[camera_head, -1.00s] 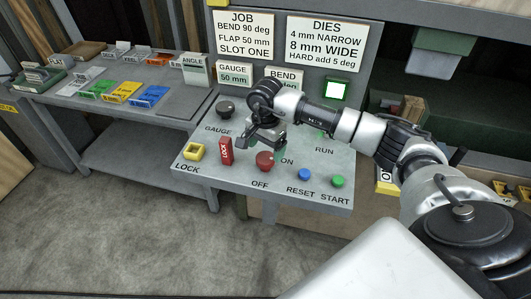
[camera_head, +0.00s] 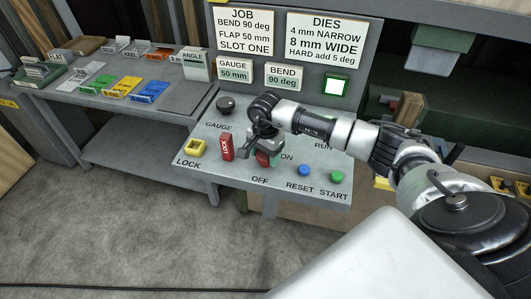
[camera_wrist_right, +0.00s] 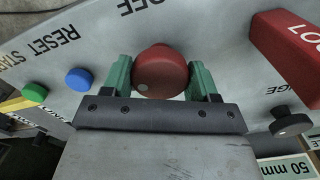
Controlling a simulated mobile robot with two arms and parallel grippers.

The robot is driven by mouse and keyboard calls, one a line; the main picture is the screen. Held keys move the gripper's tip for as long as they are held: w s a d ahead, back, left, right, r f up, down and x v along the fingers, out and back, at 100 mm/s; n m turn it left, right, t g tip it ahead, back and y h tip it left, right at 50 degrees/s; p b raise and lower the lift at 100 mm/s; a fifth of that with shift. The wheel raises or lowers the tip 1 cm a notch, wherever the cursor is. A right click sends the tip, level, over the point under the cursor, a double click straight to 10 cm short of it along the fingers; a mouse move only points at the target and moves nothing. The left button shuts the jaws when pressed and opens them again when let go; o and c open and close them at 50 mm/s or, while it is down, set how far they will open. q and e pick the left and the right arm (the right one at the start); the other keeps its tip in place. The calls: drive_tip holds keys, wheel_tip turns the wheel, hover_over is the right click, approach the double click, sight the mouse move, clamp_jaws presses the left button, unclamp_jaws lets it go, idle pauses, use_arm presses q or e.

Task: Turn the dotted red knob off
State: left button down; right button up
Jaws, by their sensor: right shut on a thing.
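The red knob (camera_head: 262,161) is on the sloped grey panel, between the OFF and ON labels, and my right gripper partly covers it. In the right wrist view the round red knob (camera_wrist_right: 162,65) sits between the two green fingertips, with a pale dot on its lower-left face, on the side away from the OFF lettering. My right gripper (camera_head: 264,152) is shut on the knob from above, a finger on each side. The ON label is hidden in the wrist view. My left gripper is not in view.
A blue button (camera_head: 305,170) and a green button (camera_head: 337,177) are to the right. A black gauge knob (camera_head: 226,103) is behind.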

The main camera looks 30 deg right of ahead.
drive_tip(key=shift+f+m+b, duration=0.2)
drive_tip(key=shift+m+b, duration=1.55)
drive_tip(key=shift+m, duration=0.05)
drive_tip(key=m+b, duration=0.3)
drive_tip(key=m, duration=0.1)
drive_tip(key=shift+m, duration=0.3)
drive_tip(key=m+b, duration=0.3)
drive_tip(key=m, duration=0.2)
drive_tip(key=shift+r, duration=0.15)
drive_tip(key=m+b, duration=0.1)
drive_tip(key=m, duration=0.3)
drive_tip(key=shift+m, duration=0.3)
drive_tip(key=shift+r, duration=0.1)
drive_tip(key=o, duration=0.9)
drive_tip(key=shift+b, duration=0.3)
